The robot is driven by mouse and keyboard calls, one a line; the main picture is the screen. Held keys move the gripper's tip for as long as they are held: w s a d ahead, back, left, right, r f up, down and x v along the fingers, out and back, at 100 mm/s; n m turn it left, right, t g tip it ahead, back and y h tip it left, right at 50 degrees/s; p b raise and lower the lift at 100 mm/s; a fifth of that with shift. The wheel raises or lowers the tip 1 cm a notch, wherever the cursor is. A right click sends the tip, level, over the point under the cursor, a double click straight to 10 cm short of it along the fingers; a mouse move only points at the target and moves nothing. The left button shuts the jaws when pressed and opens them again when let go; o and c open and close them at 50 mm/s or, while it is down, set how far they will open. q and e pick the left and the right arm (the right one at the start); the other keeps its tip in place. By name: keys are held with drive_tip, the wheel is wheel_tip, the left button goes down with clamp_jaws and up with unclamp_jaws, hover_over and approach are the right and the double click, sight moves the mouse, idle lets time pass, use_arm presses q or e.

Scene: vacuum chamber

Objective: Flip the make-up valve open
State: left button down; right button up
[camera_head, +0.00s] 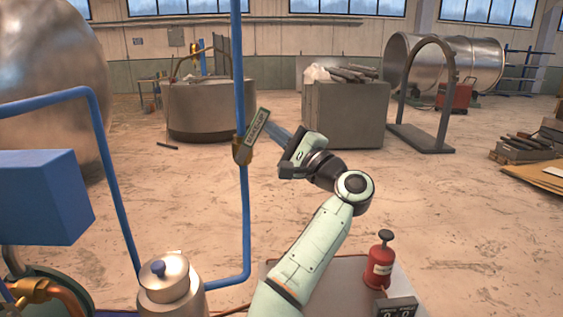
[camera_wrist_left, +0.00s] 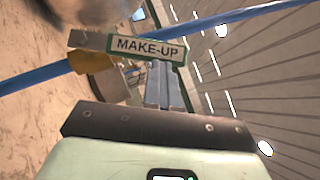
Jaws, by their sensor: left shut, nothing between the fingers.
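The make-up valve has a brass body (camera_head: 243,153) on a vertical blue pipe. Its lever, with a plate marked MAKE-UP (camera_head: 257,126), slants up and to the right from the body. In the wrist view the MAKE-UP plate (camera_wrist_left: 148,48) is readable and the brass body (camera_wrist_left: 90,62) is at the left. My left gripper (camera_head: 270,127) is shut and empty, its fingertips at the right side of the plate. In the wrist view the closed fingers (camera_wrist_left: 162,75) reach up to the plate's lower edge; I cannot tell whether they touch. My right gripper is not in view.
A blue pipe (camera_head: 246,215) runs down beside my arm to a metal canister (camera_head: 165,280). A blue box (camera_head: 42,197) is at the left.

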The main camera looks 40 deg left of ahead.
sight(255, 118)
use_arm(q)
drive_tip(key=shift+s+a+r+b, duration=0.3)
drive_tip(key=shift+s+a+r, duration=1)
drive_tip(key=shift+a+r, duration=0.2)
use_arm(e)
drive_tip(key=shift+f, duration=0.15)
use_arm(q)
drive_tip(key=shift+s+a+r, duration=0.1)
drive_tip(key=shift+r, duration=0.05)
